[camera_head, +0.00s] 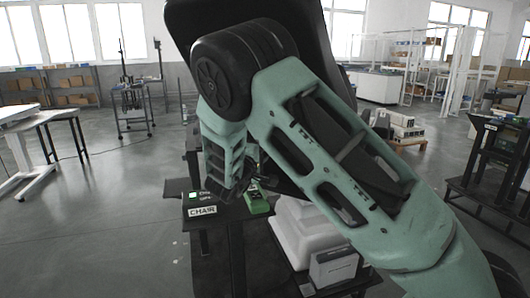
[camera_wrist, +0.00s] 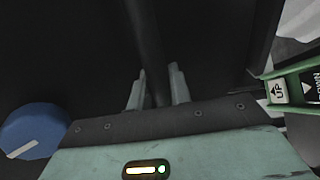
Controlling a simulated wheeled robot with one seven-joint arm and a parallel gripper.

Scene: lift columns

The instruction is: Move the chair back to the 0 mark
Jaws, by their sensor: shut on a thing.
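My gripper (camera_wrist: 158,88) shows in the wrist view as two pale grey fingers, shut on a dark upright bar (camera_wrist: 147,40) that runs between them. In the head view my teal arm hides most of the gripper. A large black panel (camera_head: 190,20) stands behind the arm; it may be the chair, but I cannot tell. A black control box labelled CHAIR (camera_head: 202,210), with a small lit indicator, is just below the gripper. A green control (camera_head: 256,203) is beside it; a green part marked UP (camera_wrist: 279,91) shows at right in the wrist view. No 0 mark is legible.
A blue knob (camera_wrist: 32,130) is at lower left in the wrist view. A white stepped housing (camera_head: 300,228) stands below the arm. A white table (camera_head: 40,117) is at left and a dark stand (camera_head: 488,150) at right. Grey floor lies clear at left.

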